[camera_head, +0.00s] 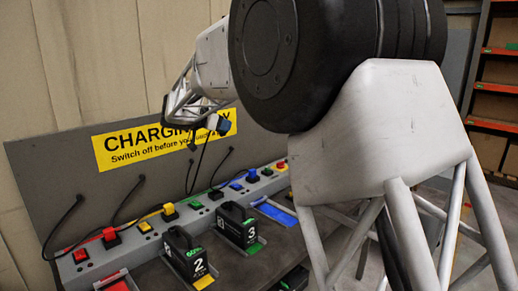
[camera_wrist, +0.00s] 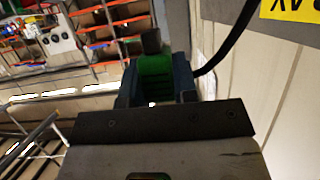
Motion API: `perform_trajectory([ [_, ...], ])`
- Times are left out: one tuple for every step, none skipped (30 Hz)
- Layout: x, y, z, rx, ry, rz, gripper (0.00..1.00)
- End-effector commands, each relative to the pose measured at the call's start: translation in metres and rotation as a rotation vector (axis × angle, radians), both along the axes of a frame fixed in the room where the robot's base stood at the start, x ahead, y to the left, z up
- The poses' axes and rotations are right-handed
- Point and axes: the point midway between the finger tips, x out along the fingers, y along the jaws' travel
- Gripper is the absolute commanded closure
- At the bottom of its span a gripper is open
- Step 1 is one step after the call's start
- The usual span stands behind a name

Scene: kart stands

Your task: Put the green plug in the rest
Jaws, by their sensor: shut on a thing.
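The green plug (camera_wrist: 153,78) is between the two dark fingers of my gripper (camera_wrist: 155,95) in the wrist view, with a dark part at its far end. A black cable (camera_wrist: 232,38) shows beside it. In the head view my gripper (camera_head: 212,127) is raised in front of the yellow sign, well above the socket strip (camera_head: 128,244). A black cable (camera_head: 197,165) hangs below it towards the strip. The plug's colour is not clear there. I cannot make out for sure which part of the strip is the rest.
A red plug (camera_head: 110,236), a yellow plug (camera_head: 168,210) and a blue plug (camera_head: 252,174) stand on the strip. Black batteries marked 2 (camera_head: 186,255) and 3 (camera_head: 238,226) stand in front. A grey back panel (camera_head: 60,165) rises behind. Orange shelves (camera_head: 495,88) are far right.

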Motion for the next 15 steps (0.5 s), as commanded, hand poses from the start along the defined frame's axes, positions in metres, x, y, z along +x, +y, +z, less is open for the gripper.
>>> perform_trajectory([
  [0.000, 0.000, -0.012, -0.002, 0.004, 0.000, 1.00],
  [0.000, 0.000, -0.016, -0.003, 0.004, 0.001, 1.00],
  [0.000, 0.000, -0.022, -0.003, 0.004, 0.001, 1.00],
  [0.000, 0.000, -0.026, -0.003, 0.003, 0.001, 1.00],
  [0.000, 0.000, -0.029, -0.002, 0.002, 0.000, 1.00],
  [0.000, 0.000, -0.034, -0.002, 0.002, 0.000, 1.00],
  [0.000, 0.000, -0.038, -0.002, 0.002, 0.000, 1.00],
  [0.000, 0.000, -0.042, -0.002, 0.002, 0.000, 1.00],
  [0.000, 0.000, -0.047, -0.002, 0.003, 0.000, 1.00],
  [0.000, 0.000, -0.051, -0.002, 0.003, -0.001, 1.00],
  [0.000, 0.000, -0.054, -0.002, 0.003, -0.001, 1.00],
  [0.000, 0.000, -0.058, -0.002, 0.003, -0.001, 1.00],
  [0.000, 0.000, -0.060, -0.002, 0.002, 0.000, 1.00],
  [0.000, 0.000, -0.062, -0.002, 0.002, 0.000, 1.00],
  [0.000, 0.000, -0.065, -0.002, 0.002, 0.000, 1.00],
])
